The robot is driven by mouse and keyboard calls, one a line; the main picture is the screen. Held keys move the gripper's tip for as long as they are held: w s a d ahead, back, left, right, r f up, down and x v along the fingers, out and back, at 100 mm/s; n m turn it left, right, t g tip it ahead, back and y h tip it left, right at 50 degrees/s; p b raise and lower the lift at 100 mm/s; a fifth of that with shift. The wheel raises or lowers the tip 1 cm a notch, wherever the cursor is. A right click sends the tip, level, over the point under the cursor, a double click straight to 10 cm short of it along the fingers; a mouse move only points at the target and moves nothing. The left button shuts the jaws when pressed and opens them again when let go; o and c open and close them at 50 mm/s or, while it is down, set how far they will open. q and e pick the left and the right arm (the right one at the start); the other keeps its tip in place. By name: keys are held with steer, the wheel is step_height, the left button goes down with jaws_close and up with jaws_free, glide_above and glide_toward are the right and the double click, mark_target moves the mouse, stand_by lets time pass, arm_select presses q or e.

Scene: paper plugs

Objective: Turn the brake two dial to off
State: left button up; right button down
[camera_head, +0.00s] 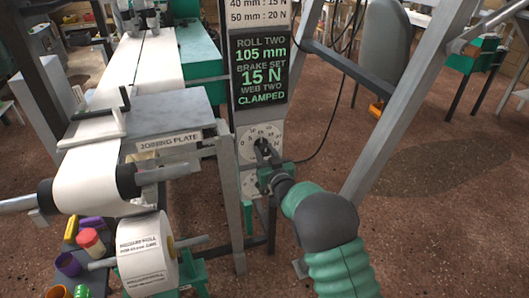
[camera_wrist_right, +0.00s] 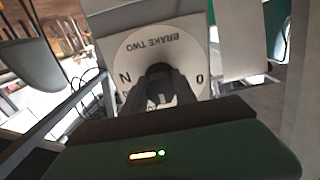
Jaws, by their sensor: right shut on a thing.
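The brake two dial (camera_head: 247,145) is a white round face with numbers on the post below the display, and its label reads BRAKE TWO in the right wrist view (camera_wrist_right: 150,45), where it shows upside down. Its dark knob (camera_wrist_right: 158,72) is at the middle of the face. My right gripper (camera_head: 264,153) reaches the dial from the lower right and is shut on the knob. In the right wrist view its dark fingers (camera_wrist_right: 160,92) close around the knob and hide part of the face. The display (camera_head: 261,72) reads BRAKE SET 15 N and WEB TWO CLAMPED. My left gripper is not in view.
Another dial (camera_head: 249,184) sits just below, partly hidden by my right gripper. The joining plate (camera_head: 160,112), paper web and a paper roll (camera_head: 147,255) stand to the left. A slanted grey beam (camera_head: 405,110) rises to the right.

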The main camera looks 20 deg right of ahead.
steer(key=n, duration=0.3)
steer(key=shift+n, duration=0.3)
steer(key=n, duration=0.3)
steer(key=shift+n+b, duration=0.35)
steer(key=shift+n, duration=0.05)
steer(key=n, duration=0.4)
steer(key=shift+f, duration=0.1)
steer(key=shift+n+b, duration=0.4)
steer(key=shift+n, duration=1.3)
steer(key=c, duration=1)
jaws_free()
